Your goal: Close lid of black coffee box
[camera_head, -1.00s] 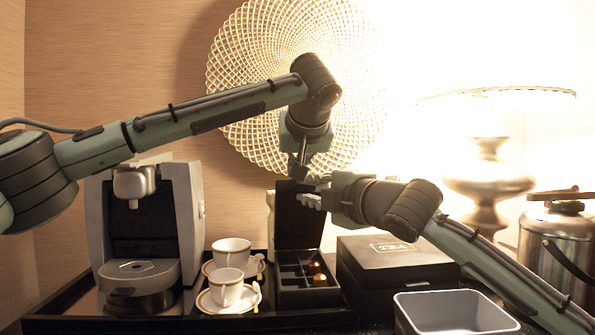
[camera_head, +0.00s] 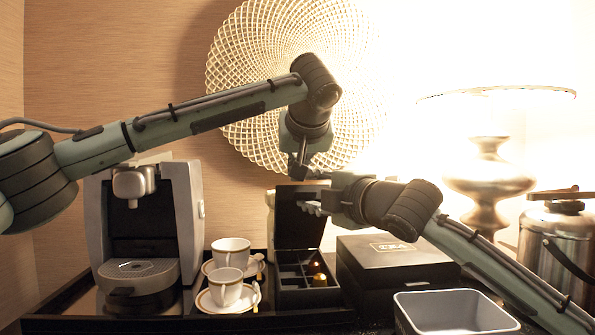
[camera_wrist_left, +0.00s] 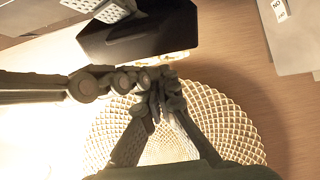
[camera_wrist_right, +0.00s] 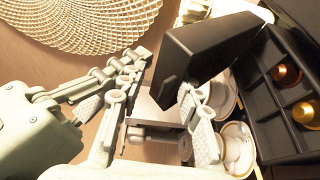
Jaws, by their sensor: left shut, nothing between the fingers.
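The black coffee box (camera_head: 306,297) stands on the tray with its lid (camera_head: 300,232) open and upright at the back. A few capsules sit in its compartments, seen also in the right wrist view (camera_wrist_right: 262,128). My right gripper (camera_head: 315,194) is open at the lid's upper right. In the right wrist view its fingers (camera_wrist_right: 163,78) are spread on either side of the lid's edge; whether they touch it I cannot tell. My left gripper (camera_head: 301,172) is shut and empty just above the lid's top edge; its fingers show in the left wrist view (camera_wrist_left: 157,102).
Two cups on saucers (camera_head: 228,284) stand left of the box, beside the coffee machine (camera_head: 150,235). A closed tea box (camera_head: 400,262) stands close on the right, with a grey bin (camera_head: 455,312) in front. A woven wall disc (camera_head: 240,70) hangs behind.

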